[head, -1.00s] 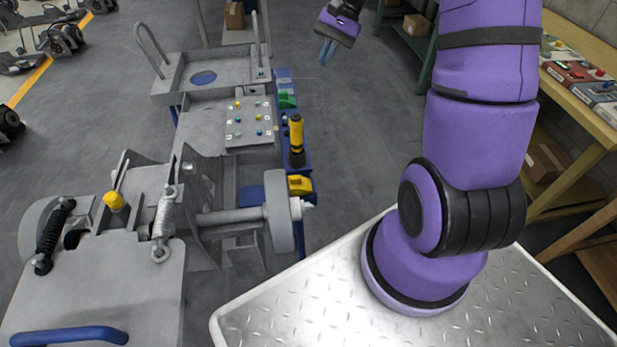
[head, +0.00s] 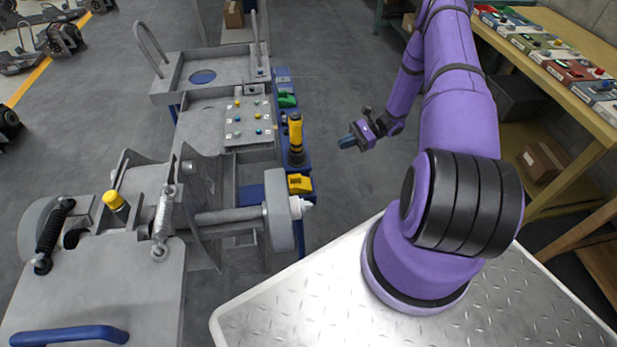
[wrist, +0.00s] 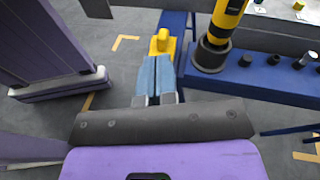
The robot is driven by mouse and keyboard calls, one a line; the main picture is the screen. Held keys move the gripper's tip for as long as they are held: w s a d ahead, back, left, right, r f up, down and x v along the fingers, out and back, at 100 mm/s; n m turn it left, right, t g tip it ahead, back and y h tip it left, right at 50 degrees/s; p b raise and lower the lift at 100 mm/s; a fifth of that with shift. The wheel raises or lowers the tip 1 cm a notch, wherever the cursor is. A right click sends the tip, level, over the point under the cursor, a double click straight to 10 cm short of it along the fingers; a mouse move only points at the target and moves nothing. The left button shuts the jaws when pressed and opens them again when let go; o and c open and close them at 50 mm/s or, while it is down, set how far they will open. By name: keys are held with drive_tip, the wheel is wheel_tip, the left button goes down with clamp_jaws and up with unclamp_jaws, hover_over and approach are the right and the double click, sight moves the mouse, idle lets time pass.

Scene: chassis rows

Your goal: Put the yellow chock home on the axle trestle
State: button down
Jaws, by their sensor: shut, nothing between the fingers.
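The yellow chock (head: 300,184) sits on a narrow blue rail (head: 292,160), beside the wheel end of the axle. In the wrist view the chock (wrist: 162,42) shows just beyond my fingertips, on blue metal. My gripper (head: 346,142) is in the air to the right of the rail, apart from the chock. In the wrist view its blue fingers (wrist: 155,75) are together with nothing between them. The axle (head: 230,216) runs right from the grey chassis to a grey wheel disc (head: 280,210). I cannot tell which part is the trestle.
A yellow-and-black tool (head: 296,140) stands upright on the rail behind the chock, a tall obstacle. A green block (head: 287,100) lies farther back. A button panel (head: 249,120) is to the left. Open floor (head: 340,200) lies right of the rail. A workbench with boxes (head: 565,70) is at right.

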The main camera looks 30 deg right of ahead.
drive_tip(key=s+f+m+t, duration=0.4)
drive_tip(key=f, duration=0.6)
approach(296, 182)
drive_tip(key=shift+y, duration=0.4)
drive_tip(key=x, duration=0.5)
drive_tip(key=shift+w, duration=0.5)
drive_tip(key=shift+a, duration=0.1)
drive_tip(key=x, duration=1.8)
drive_tip(key=shift+w+a+r, duration=0.1)
drive_tip(key=shift+w+r, duration=0.05)
drive_tip(key=v, duration=1.4)
